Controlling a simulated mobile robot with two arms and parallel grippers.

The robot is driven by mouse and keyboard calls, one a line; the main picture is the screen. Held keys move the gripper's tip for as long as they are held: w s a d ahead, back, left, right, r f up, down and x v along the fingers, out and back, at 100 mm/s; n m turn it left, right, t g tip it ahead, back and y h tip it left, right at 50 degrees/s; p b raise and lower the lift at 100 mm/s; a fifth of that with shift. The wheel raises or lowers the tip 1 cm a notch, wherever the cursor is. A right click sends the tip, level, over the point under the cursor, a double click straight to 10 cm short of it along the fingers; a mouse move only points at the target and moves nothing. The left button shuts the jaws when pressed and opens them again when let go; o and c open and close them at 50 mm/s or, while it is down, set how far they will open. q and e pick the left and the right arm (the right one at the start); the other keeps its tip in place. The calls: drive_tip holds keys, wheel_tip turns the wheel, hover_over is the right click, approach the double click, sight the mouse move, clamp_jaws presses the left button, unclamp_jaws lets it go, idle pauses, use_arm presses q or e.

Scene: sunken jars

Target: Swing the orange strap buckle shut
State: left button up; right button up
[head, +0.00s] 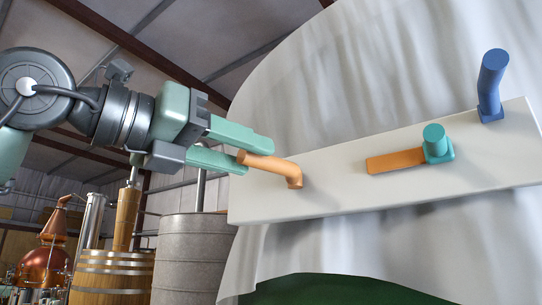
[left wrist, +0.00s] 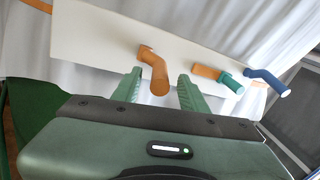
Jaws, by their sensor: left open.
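A bent orange handle (head: 268,165) sticks out from the left part of a white board and appears to be the orange buckle. It also shows in the left wrist view (left wrist: 154,68). My left gripper (head: 258,157) is open, with its green fingers on either side of the handle's free end. In the left wrist view the handle stands between the two fingertips (left wrist: 160,74), with a visible gap on each side. I cannot tell whether a finger touches it. My right gripper is not in view.
The white board (head: 335,185) also carries a flat orange bar (head: 395,160) with a teal peg (head: 436,142), and a blue bent peg (head: 490,85) at the right. White cloth (head: 320,85) hangs behind. A wooden barrel (head: 112,276) and grey drum (head: 195,255) stand below left.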

sight(268, 162)
use_arm(q)
drive_tip(key=p+x, duration=0.1)
drive_tip(key=x, duration=0.3)
drive_tip(key=shift+w+d, duration=0.25)
drive_tip(key=shift+d, duration=0.1)
clamp_jaws()
drive_tip(key=shift+a, duration=0.1)
idle(1.0)
